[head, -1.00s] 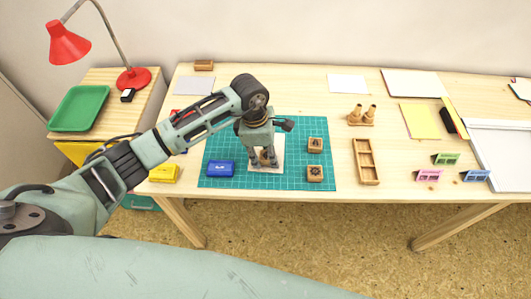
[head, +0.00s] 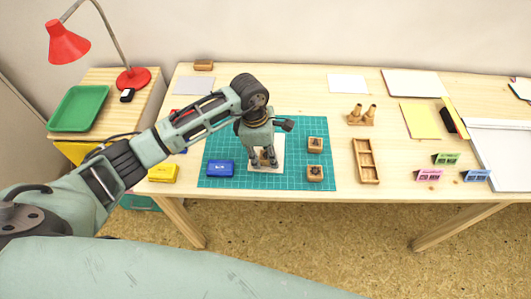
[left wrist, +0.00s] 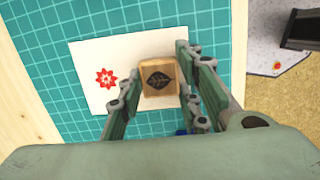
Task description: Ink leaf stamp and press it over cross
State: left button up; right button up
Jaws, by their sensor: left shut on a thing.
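My left gripper (head: 263,163) is over the white card (head: 279,150) on the teal cutting mat. In the left wrist view, the gripper (left wrist: 157,88) is shut on a wooden block stamp with a dark leaf picture on its top (left wrist: 160,78). The stamp is over the right part of the card (left wrist: 88,58); I cannot tell whether it touches it. A red flower print (left wrist: 106,78) is on the card, left of the stamp. No cross shows; the card under the stamp is hidden. A blue inkpad (head: 220,168) lies left of the card. My right gripper is not in view.
Two other wooden stamps (head: 315,145) (head: 315,173) stand on the mat, right of the card. A yellow inkpad (head: 163,173) is left of the mat, and a red one (head: 187,115) is behind my arm. A wooden tray (head: 375,155) stands right of the mat.

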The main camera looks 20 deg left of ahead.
pick_arm(q)
jog(key=shift+s, duration=0.1)
jog(key=shift+r+p, duration=0.3)
jog(key=shift+r, duration=0.2)
dwell(0.3)
jog(key=shift+r, duration=0.15)
jog(key=shift+r+p, duration=1.65)
jog(key=shift+r, duration=1)
jog(key=shift+d, duration=0.1)
